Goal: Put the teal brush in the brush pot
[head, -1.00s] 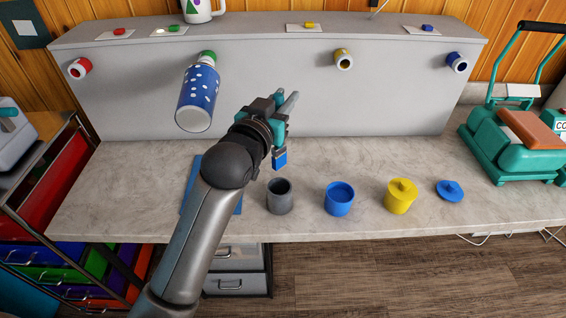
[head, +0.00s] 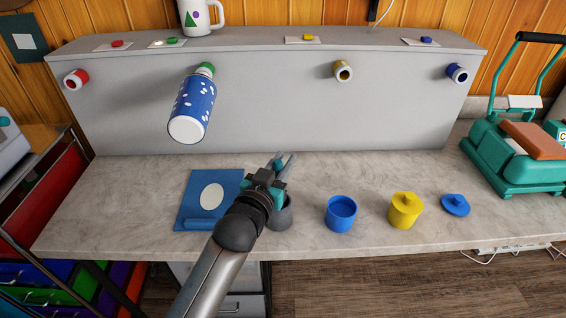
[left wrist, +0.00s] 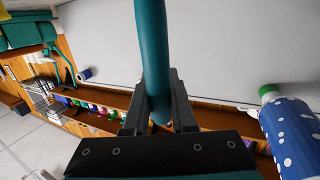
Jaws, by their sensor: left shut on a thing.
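My left gripper (head: 281,162) is shut on the teal brush; its thick teal handle (left wrist: 153,45) stands between the two fingers in the left wrist view. In the head view the gripper is over the far side of the grey pot (head: 284,219), which seems to be the brush pot. My wrist covers part of the pot and most of the brush. The bristle end is hidden, so I cannot tell whether it is inside the pot or above it. My right gripper is not in view.
A blue sheet with a white oval (head: 211,197) lies left of the pot. A blue pot (head: 341,216), yellow lidded pot (head: 404,212) and blue lid (head: 455,205) stand to the right. A spotted blue bottle (head: 192,108) juts from the grey panel. A teal press (head: 510,158) is far right.

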